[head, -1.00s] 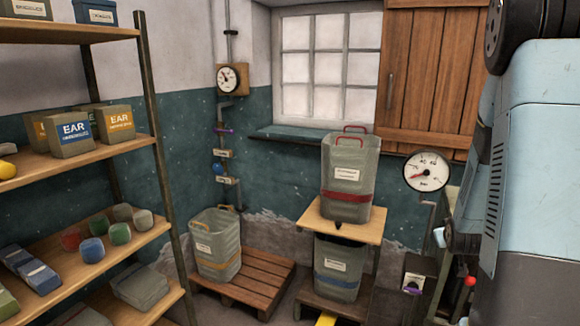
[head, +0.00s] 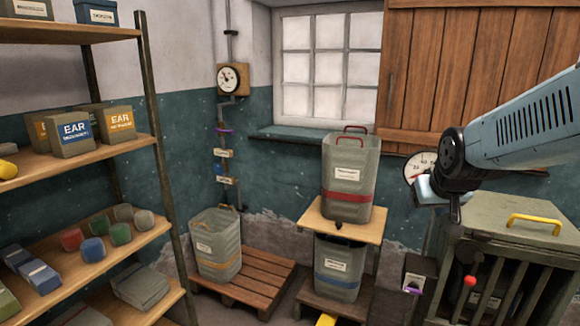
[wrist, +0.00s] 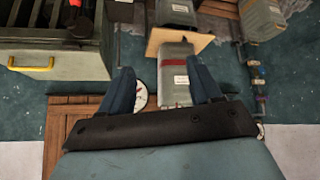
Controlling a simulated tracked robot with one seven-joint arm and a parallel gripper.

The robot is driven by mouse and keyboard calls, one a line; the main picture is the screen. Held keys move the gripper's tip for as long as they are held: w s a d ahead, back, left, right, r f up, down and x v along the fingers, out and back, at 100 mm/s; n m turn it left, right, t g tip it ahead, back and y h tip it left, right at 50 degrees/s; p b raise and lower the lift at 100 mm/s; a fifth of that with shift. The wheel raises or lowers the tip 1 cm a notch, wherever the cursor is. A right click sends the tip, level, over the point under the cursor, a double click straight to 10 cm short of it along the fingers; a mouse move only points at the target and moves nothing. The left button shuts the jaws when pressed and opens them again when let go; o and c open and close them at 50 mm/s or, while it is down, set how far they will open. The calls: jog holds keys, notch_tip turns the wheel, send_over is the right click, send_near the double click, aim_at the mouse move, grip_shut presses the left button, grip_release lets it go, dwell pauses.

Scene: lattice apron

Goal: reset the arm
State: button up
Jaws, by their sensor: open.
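My gripper shows in the wrist view (wrist: 163,86) with its two dark blue fingers spread apart and nothing between them. In the head view my gripper (head: 441,198) hangs at the end of my pale blue arm, in front of the wall gauge (head: 415,164) and partly covering it. It is to the right of the upper grey bin with the red band (head: 347,172) and above and left of the barred cabinet (head: 510,225). The wrist view looks upside down, with the cabinet (wrist: 55,62) at upper left.
A wooden stand (head: 318,216) bears the upper bin; a blue-banded bin (head: 338,262) sits below. Another bin (head: 214,240) stands on a pallet (head: 262,285). Loaded shelves (head: 60,165) fill the left. A wooden shutter (head: 470,75) is behind my arm.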

jog(key=s+a+r+g, duration=0.1)
jog(key=s+a+r, duration=0.1)
jog(key=s, duration=0.4)
jog(key=s+a+r+g+y, duration=0.1)
jog(key=s+a+r, duration=0.1)
jog(key=s, duration=0.4)
jog(key=shift+s+a+r, duration=0.15)
jog(key=shift+s+a, duration=0.25)
jog(key=shift+a, duration=0.45)
jog(key=shift+c, duration=0.2)
dwell(0.5)
